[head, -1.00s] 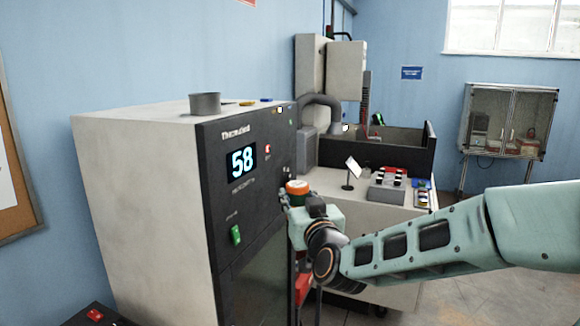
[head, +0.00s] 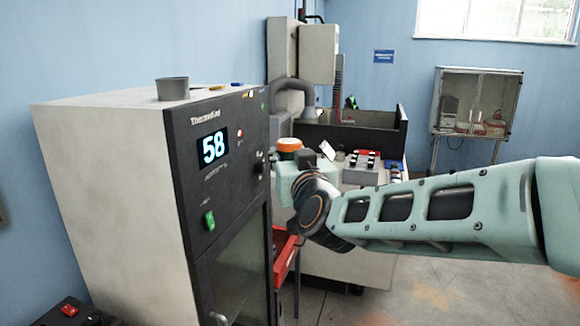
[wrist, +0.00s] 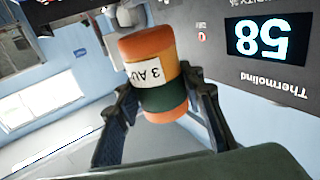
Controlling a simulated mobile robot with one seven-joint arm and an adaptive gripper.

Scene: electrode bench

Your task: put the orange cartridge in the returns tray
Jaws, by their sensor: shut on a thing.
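The orange cartridge (wrist: 152,62) has a dark green band and a white label reading "3 AU" in the wrist view. My gripper (wrist: 165,108) is shut on it, with one finger on each side near the green band. Part of the gripper is hidden behind my wrist in the head view. I cannot pick out the returns tray for certain.
A grey oven (head: 105,160) with a display reading 58 stands at left, a grey cup (head: 173,88) on top. A machine with a dark enclosure (head: 350,135) and a bench with small red-topped parts (head: 367,158) stand behind. A glass-door cabinet (head: 478,105) is at far right.

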